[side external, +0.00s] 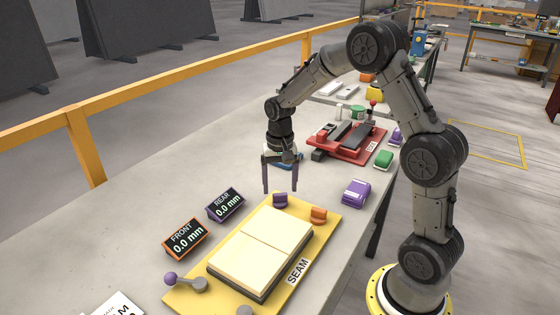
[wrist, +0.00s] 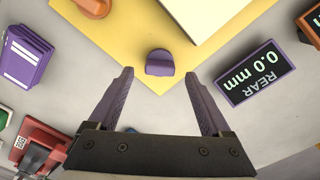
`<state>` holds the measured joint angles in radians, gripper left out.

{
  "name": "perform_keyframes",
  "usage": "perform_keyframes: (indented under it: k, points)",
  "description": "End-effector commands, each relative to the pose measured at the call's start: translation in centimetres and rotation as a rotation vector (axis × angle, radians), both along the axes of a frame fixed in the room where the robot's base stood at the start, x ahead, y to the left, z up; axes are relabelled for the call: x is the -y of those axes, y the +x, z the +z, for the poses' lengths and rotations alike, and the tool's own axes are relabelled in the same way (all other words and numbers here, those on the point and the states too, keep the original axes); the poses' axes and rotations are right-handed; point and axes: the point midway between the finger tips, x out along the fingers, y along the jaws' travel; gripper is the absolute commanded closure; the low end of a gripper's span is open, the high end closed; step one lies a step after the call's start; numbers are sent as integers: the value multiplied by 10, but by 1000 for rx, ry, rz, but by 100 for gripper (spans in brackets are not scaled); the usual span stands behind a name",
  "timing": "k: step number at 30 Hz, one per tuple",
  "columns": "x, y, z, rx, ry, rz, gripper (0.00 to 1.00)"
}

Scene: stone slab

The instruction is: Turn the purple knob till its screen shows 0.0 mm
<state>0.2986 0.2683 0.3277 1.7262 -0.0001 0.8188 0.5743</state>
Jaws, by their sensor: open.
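The purple knob (side external: 280,199) sits at the far corner of the yellow SEAM board (side external: 330,225). In the wrist view the knob (wrist: 160,63) lies ahead of and between my fingertips. My gripper (side external: 281,190) is open and empty, just above and behind the knob. Its purple-grey fingers also show in the wrist view (wrist: 160,77), apart from the knob. The purple-framed REAR screen (side external: 225,205) reads 0.0 mm; it also shows in the wrist view (wrist: 255,73), upside down. The orange-framed FRONT screen (side external: 187,240) reads 0.0 mm.
An orange knob (side external: 319,215) stands on the board near the purple one. A cream two-piece slab (side external: 262,240) lies on the board. A purple-ball lever (side external: 184,281) is at its near left. A purple box (side external: 356,192) and a red fixture (side external: 345,142) stand on the grey bench.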

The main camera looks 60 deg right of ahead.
Motion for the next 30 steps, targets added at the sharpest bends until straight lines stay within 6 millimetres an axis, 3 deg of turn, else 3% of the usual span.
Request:
perform_keyframes:
  k: [9, 15, 21, 30]
  points:
    - [0, 1, 71, 8, -3, 0, 18]
    - [0, 1, 103, 3, -1, 0, 18]
    - [0, 0, 118, 2, -1, 0, 18]
    - [0, 0, 119, 1, 0, 0, 18]
